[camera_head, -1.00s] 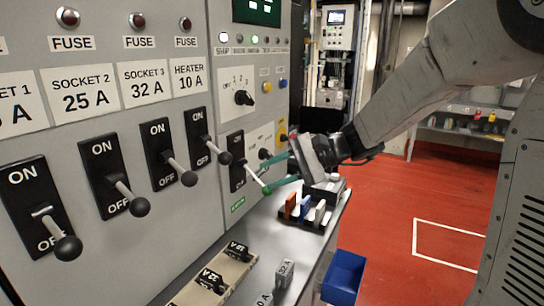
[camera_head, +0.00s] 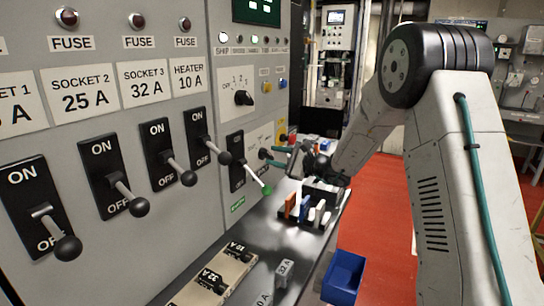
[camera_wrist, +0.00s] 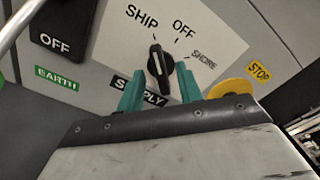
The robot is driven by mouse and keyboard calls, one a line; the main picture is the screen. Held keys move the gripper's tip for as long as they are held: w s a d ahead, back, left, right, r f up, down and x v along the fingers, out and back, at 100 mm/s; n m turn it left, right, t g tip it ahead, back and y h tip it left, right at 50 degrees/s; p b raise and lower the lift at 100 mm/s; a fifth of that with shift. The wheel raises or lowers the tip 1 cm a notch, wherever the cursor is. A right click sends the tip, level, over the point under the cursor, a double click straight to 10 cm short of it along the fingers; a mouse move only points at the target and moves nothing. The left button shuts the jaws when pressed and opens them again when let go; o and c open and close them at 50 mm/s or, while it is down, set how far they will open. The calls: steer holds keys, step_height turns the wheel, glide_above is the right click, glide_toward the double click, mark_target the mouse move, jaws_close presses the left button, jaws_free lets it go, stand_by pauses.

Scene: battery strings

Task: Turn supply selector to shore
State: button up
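The supply selector (camera_wrist: 158,66) is a black knob with a white mark on a white plate, labelled SHIP, OFF and SHORE, in the wrist view. Its white mark points up and slightly left, toward SHIP. The same knob shows small at the panel's right part in the head view (camera_head: 263,154). My gripper (camera_wrist: 158,78) has two teal fingers, one on each side of the knob, spread apart with gaps showing beside it. My gripper is also in the head view (camera_head: 274,157), at the panel. It is open and holds nothing; how deep the fingers reach is unclear.
A lever with a green ball (camera_head: 266,190) stands out just left of my gripper. A yellow STOP button (camera_wrist: 230,93) is right of the selector. Below is a bench with fuse blocks (camera_head: 212,281) and a rack of coloured pieces (camera_head: 306,213). A blue bin (camera_head: 343,277) is lower right.

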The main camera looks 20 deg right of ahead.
steer(key=shift+x, duration=1)
jaws_close()
